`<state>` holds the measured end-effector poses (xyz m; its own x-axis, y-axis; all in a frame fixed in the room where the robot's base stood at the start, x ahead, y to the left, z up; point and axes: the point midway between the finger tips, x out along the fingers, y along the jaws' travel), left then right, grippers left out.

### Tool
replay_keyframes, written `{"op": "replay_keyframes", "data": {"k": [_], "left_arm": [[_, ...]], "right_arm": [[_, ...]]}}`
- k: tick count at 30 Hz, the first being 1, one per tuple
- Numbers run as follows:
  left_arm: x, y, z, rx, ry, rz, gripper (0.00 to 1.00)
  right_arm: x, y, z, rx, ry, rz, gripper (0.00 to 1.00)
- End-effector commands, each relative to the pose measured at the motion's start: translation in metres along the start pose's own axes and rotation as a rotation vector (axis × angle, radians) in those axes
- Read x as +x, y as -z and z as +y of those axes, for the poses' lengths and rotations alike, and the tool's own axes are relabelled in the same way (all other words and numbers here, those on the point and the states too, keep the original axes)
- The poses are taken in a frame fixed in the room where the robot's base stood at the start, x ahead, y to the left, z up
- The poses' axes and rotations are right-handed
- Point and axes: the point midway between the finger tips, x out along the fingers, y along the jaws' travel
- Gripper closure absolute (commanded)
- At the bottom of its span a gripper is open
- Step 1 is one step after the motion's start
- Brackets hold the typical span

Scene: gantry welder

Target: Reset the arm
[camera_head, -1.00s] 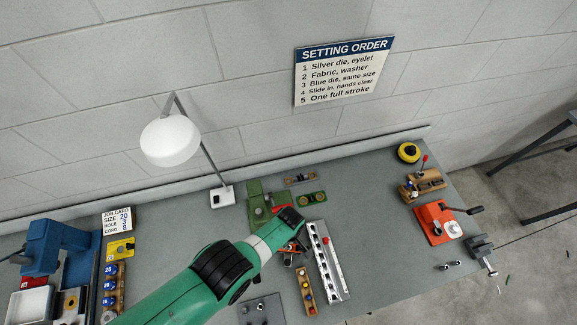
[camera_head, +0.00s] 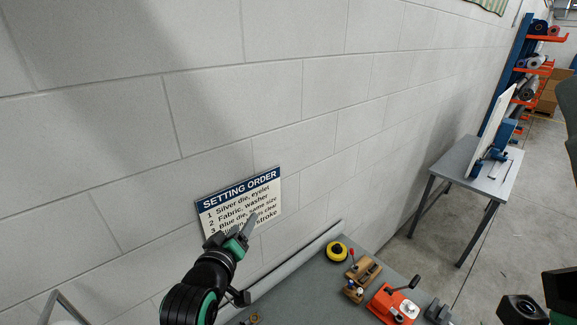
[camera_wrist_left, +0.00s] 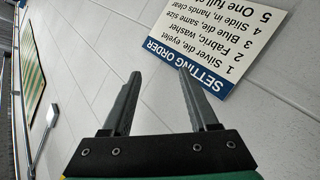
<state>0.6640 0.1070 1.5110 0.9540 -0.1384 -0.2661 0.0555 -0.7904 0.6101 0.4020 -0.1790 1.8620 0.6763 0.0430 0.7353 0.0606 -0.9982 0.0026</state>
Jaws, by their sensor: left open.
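My left gripper (camera_head: 249,226) is raised in front of the wall, over the lower part of the setting order sign (camera_head: 238,203) in the head view. In the left wrist view the two grey fingers of the gripper (camera_wrist_left: 160,76) are spread apart with nothing between them. The sign (camera_wrist_left: 215,45) appears upside down behind the right finger there. The gap between gripper and wall is hard to judge. Dark and green parts at the right edge of the head view look like my right arm; its gripper fingers do not show.
A grey side table (camera_head: 470,165) stands further right, with floor between. A lamp arm (camera_head: 48,307) shows at bottom left.

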Motion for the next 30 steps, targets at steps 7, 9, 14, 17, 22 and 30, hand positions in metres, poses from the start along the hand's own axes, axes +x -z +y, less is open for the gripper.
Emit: {"op": "replay_keyframes", "data": {"k": [7, 9, 14, 17, 22, 30], "left_arm": [[-0.135, 0.154, 0.092, 0.314, -0.229, 0.484, 0.4], [-0.186, 0.183, 0.111, 0.401, -0.265, 0.63, 0.4], [-0.293, 0.22, 0.135, 0.56, -0.297, 0.919, 0.4], [-0.335, 0.226, 0.14, 0.615, -0.297, 1.029, 0.4], [-0.356, 0.228, 0.142, 0.644, -0.294, 1.085, 0.4], [-0.355, 0.228, 0.142, 0.642, -0.294, 1.082, 0.4]], "right_arm": [[0.0, 0.0, 0.0, 0.0, 0.0, 0.0, 1.0], [0.0, 0.0, 0.0, 0.0, 0.0, 0.0, 1.0], [0.0, 0.0, 0.0, 0.0, 0.0, 0.0, 1.0], [0.0, 0.0, 0.0, 0.0, 0.0, 0.0, 1.0], [0.0, 0.0, 0.0, 0.0, 0.0, 0.0, 1.0], [0.0, 0.0, 0.0, 0.0, 0.0, 0.0, 1.0]]}}
